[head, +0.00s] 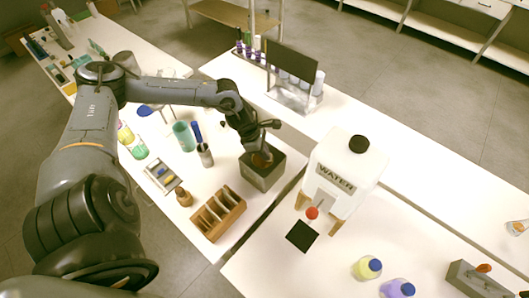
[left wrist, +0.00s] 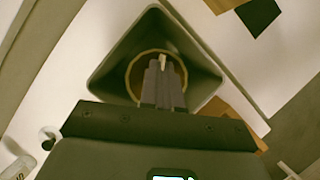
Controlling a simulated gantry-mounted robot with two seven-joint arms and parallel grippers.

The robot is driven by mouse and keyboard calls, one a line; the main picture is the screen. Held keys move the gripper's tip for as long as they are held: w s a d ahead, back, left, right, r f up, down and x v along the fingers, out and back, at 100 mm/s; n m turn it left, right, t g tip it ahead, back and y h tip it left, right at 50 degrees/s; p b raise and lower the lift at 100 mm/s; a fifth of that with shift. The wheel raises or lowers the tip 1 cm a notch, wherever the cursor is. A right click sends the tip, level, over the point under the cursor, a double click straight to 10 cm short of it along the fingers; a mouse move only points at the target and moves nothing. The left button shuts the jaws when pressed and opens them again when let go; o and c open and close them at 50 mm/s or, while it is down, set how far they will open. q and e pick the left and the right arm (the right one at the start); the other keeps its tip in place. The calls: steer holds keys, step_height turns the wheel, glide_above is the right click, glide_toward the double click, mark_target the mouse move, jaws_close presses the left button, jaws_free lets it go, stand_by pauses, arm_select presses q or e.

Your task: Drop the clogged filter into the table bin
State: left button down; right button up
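The table bin (head: 262,181) is a dark grey, open square box on the white table in the head view. In the left wrist view the bin (left wrist: 108,84) opens below my gripper. The clogged filter (head: 262,160) looks like a round brown piece at the bin's mouth; in the left wrist view the filter (left wrist: 136,68) shows as a brown ring within the bin's opening. My left gripper (head: 259,151) points down over the bin. Its fingers (left wrist: 163,70) are close together on a small pale part at the filter's middle. My right gripper is out of view.
A wooden divided rack (head: 218,213) stands in front of the bin, and a white water tank (head: 343,172) with a red tap stands to its right. A grey cup (head: 205,155) and a teal beaker (head: 184,136) stand left of the bin.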

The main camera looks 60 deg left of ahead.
arm_select(q)
steer(key=c, duration=1.3)
jaws_free()
steer(key=shift+r, duration=0.15)
steer(key=p+v, duration=0.1)
steer(key=v, duration=0.9)
steer(key=shift+s+r, duration=0.1)
steer(key=shift+r, duration=0.15)
